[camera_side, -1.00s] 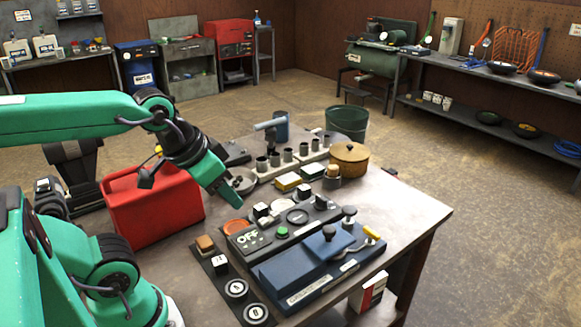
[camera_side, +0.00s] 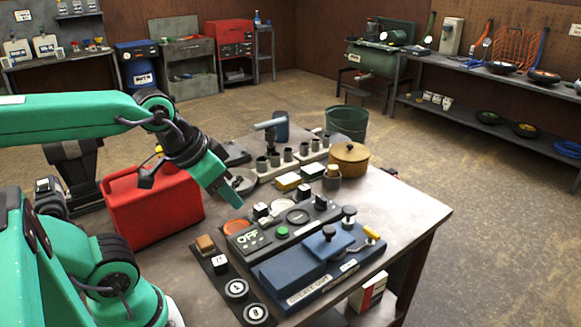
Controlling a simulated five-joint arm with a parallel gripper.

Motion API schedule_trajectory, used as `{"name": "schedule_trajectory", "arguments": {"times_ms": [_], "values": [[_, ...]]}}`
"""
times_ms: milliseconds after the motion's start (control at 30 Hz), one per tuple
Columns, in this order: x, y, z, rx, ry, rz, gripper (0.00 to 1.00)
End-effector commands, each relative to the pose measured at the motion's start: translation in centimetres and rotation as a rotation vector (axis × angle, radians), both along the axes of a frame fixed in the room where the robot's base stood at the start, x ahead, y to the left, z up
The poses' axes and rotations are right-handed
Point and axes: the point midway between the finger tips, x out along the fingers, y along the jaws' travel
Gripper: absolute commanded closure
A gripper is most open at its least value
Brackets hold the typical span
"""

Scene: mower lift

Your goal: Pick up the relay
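My gripper (camera_side: 239,204) points down and to the right over the workbench, just above the back left of a dark control panel (camera_side: 250,238) marked OFF. Its fingers are too small and dark to tell open from shut, and I see nothing held in it. No part is clearly labelled as the relay. Small dark cubes with pale tops could be it: one (camera_side: 261,210) on the panel right of my gripper, one (camera_side: 304,192) farther back, and one (camera_side: 220,263) on a dark strip at the front left, beside a tan-topped cube (camera_side: 205,244).
A red canister (camera_side: 150,208) stands left of my gripper. A blue case (camera_side: 300,278) with a raised block and knobs is at the front right. Metal cups (camera_side: 289,154), a brown lidded pot (camera_side: 350,160) and small boxes (camera_side: 288,181) stand behind. The bench's right end (camera_side: 415,213) is bare.

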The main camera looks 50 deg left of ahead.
Motion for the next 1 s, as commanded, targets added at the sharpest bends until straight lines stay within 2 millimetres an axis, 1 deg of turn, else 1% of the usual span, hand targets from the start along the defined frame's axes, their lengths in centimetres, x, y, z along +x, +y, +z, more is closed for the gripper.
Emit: {"name": "schedule_trajectory", "arguments": {"times_ms": [100,133,200,500,633,767,867,1000], "values": [[0.0,0.0,0.0,0.0,0.0,0.0,0.64],[0.0,0.0,0.0,0.0,0.0,0.0,0.6],[0.0,0.0,0.0,0.0,0.0,0.0,0.47],[0.0,0.0,0.0,0.0,0.0,0.0,0.47],[0.4,0.1,0.3,0.002,0.006,0.0,0.47],[1.4,0.3,0.7,0.006,0.021,0.001,0.47],[2.6,0.6,1.2,0.012,0.04,0.001,0.47],[4.8,1.2,2.0,0.021,0.071,0.0,0.47]]}}
